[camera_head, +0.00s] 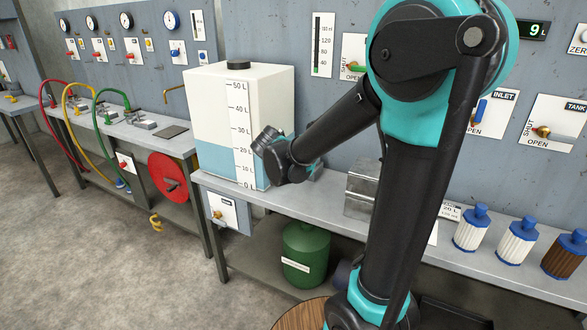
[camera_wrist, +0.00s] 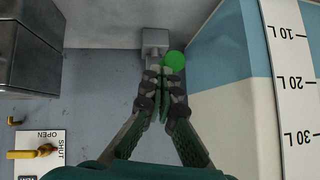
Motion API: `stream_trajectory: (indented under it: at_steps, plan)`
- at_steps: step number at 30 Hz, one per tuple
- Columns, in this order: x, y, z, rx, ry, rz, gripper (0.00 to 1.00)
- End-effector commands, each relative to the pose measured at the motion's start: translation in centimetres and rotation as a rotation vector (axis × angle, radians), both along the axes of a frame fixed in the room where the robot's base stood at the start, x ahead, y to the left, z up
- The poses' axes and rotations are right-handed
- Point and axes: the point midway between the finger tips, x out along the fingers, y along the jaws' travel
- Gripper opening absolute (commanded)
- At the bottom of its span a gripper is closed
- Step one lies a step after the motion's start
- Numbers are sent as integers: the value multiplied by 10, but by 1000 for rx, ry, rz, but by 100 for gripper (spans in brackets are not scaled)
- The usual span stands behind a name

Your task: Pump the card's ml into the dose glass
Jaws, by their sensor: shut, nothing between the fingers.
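My gripper (camera_wrist: 161,80) is shut and empty in the wrist view, its fingertips close to a round green knob or button (camera_wrist: 175,61) beside a small grey block (camera_wrist: 155,40). I cannot tell whether they touch. In the head view my fingers are hidden behind my wrist, near the right side of a white tank. A small printed card (camera_head: 450,211) lies on the bench to the right; its text is too small to read surely. I cannot make out a dose glass for certain. A digital display (camera_head: 537,30) reads 9 L.
The tank (camera_head: 270,90) holds blue liquid to about 20 L; its scale also shows in the wrist view (camera_wrist: 290,80). A metal box (camera_head: 360,190) stands right of it, at left in the wrist view (camera_wrist: 45,45). Ribbed bottles (camera_head: 517,241) line the right bench. Valves cover the wall.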

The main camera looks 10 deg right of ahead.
Motion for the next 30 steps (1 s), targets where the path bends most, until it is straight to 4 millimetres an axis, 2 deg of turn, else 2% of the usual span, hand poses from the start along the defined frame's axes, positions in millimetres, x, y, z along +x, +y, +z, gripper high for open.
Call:
stream_trajectory:
  at_steps: [6, 12, 30]
  plan:
    - [-26, 14, 21, 0, 0, 4, 0]
    - [-42, 21, 33, 0, 0, 3, 0]
    - [-46, 23, 37, 0, -1, 1, 0]
